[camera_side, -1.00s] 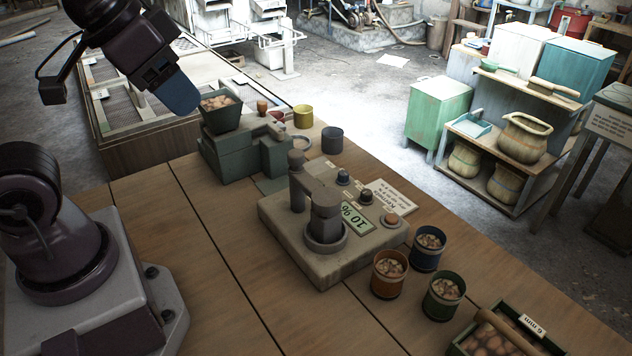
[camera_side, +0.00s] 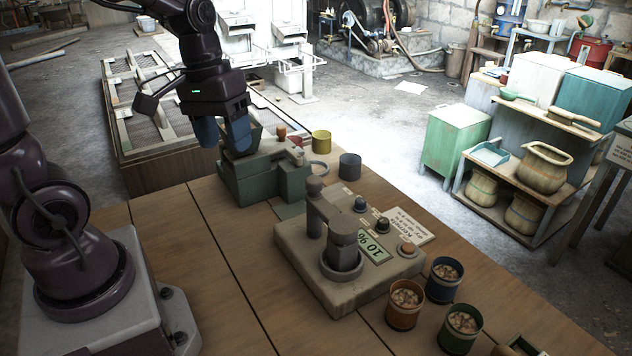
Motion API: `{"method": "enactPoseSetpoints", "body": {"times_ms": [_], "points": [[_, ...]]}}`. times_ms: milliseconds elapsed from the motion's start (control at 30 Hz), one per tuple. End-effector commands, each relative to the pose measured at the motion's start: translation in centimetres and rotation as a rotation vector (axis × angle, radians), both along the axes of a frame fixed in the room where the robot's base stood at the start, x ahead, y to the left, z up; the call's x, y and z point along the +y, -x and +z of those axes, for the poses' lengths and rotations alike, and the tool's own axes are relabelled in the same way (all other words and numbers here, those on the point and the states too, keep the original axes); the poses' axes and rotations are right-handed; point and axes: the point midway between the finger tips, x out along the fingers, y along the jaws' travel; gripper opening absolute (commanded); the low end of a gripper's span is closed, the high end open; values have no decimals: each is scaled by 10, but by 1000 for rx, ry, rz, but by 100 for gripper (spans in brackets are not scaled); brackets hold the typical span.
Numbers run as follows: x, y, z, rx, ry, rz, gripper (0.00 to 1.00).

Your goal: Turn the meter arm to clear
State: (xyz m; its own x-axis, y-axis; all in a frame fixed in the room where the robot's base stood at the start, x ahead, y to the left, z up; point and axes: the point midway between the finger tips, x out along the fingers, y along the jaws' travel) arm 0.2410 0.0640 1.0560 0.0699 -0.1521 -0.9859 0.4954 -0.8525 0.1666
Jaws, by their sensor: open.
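The meter (camera_side: 375,290) is a beige box on the wooden bench, with a lit display (camera_side: 373,249) and dark knobs along its far side. Its grey meter arm (camera_side: 325,211) runs from a round-topped post (camera_side: 314,188) at the back to a thick block over a round cup (camera_side: 342,262) at the front. My gripper (camera_side: 224,134) is open, with two blue fingers pointing down. It is up and left of the meter, in front of the green machine's hopper in this view, and apart from the meter arm. It partly hides the hopper.
The green machine (camera_side: 262,180) stands behind and left of the meter. Cups of pieces, orange (camera_side: 404,318), blue (camera_side: 441,292) and green (camera_side: 460,340), stand at its front right. Yellow (camera_side: 321,141) and grey (camera_side: 349,165) cups stand behind. Bench boards left of the meter are clear.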

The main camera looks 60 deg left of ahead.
Motion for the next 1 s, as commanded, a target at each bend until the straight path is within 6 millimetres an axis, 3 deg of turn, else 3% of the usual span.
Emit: {"method": "enactPoseSetpoints", "body": {"times_ms": [300, 500, 600, 700, 800, 1000], "points": [[50, -40, -66, 327, 469, 591, 58], [80, -70, -98, 476, 796, 922, 58], [89, -88, -100, 523, 943, 1027, 58], [91, -106, -81, 535, 1046, 1066, 58], [87, -109, -72, 575, 1099, 1090, 58], [69, -114, -80, 591, 1096, 1096, 58]]}}
